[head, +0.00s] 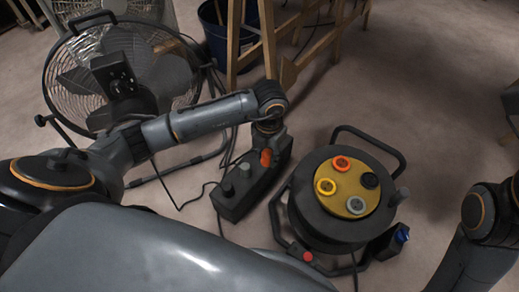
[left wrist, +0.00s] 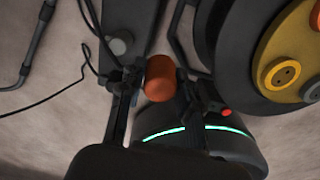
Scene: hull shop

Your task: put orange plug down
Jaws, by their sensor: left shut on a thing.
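The orange plug (head: 266,157) is between the fingers of my left gripper (head: 268,132), which points down and is shut on it. In the left wrist view the plug (left wrist: 160,78) sits between the two dark fingers of the gripper (left wrist: 160,88). The plug overlaps the black power strip (head: 235,204) in the head view, at its far end. I cannot tell whether it touches the strip or hangs just above it. My right gripper is out of view.
A cable reel (head: 318,226) with a yellow socket face stands close to the right of the strip. A floor fan (head: 125,75), wooden trestle legs (head: 268,40) and a dark blue bucket (head: 213,35) stand behind. Floor at right is clear.

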